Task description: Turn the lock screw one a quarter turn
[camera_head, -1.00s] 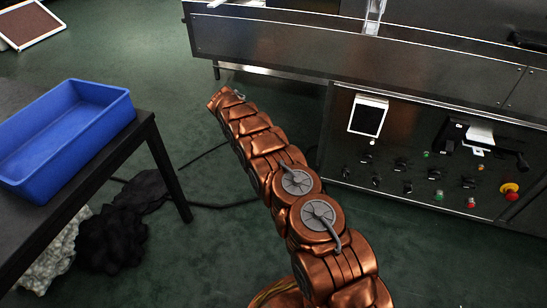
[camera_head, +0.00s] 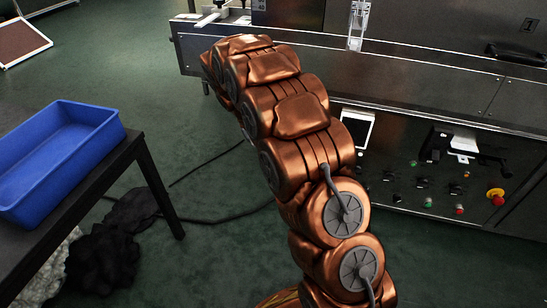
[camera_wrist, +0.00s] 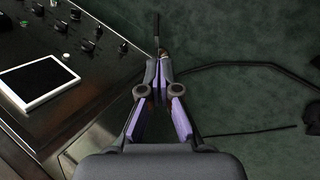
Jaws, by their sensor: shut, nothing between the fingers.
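My gripper (camera_wrist: 159,62) shows in the wrist view with its purple-sided fingers drawn together at the tips, shut and empty. It hangs in front of the dark green floor, to the right of the control panel, apart from it. In the head view the gripper is hidden beyond the raised copper arm. A small dark upright piece shows just past the fingertips; I cannot tell what it is. I cannot make out lock screw one in either view.
The dryer's control panel (camera_head: 405,205) carries knobs, coloured buttons, a white-framed screen (camera_head: 357,128) and a yellow-and-red stop button (camera_head: 495,194). A blue bin (camera_head: 60,190) sits on a dark table (camera_head: 150,178) at left. Dark bags and a cable lie on the floor.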

